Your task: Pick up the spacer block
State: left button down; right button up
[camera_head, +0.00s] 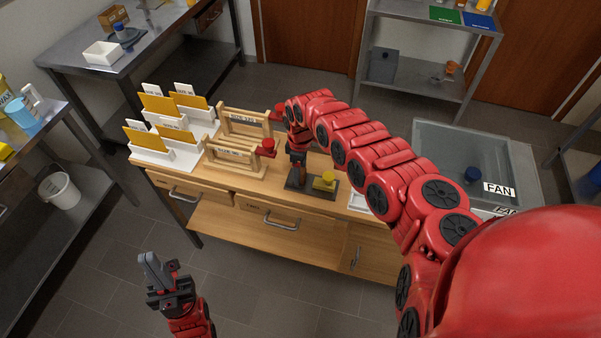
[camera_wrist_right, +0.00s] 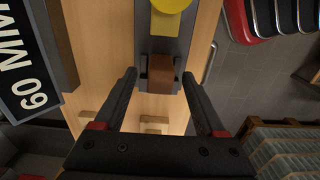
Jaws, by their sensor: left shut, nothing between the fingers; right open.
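A small brown block (camera_wrist_right: 160,75), which looks like the spacer block, sits at one end of a dark grey base (camera_wrist_right: 172,42) on the wooden bench. In the head view the base (camera_head: 311,188) also carries a yellow round piece (camera_head: 324,181). My right gripper (camera_wrist_right: 159,77) is open, its two fingertips on either side of the block; I cannot tell whether they touch it. In the head view my right gripper (camera_head: 298,167) points down at the base, and the arm hides part of the bench. My left gripper (camera_head: 150,268) is shut and empty, in front of the bench above the floor.
Wooden frames with labels (camera_head: 236,155) and red pieces (camera_head: 265,147) stand left of my right gripper. White holders with yellow cards (camera_head: 168,145) are farther left. Floor in front of the bench is clear.

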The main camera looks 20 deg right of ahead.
jog(key=shift+d+f, duration=0.1)
jog(key=shift+f, duration=0.35)
grip_shut()
dwell(0.3)
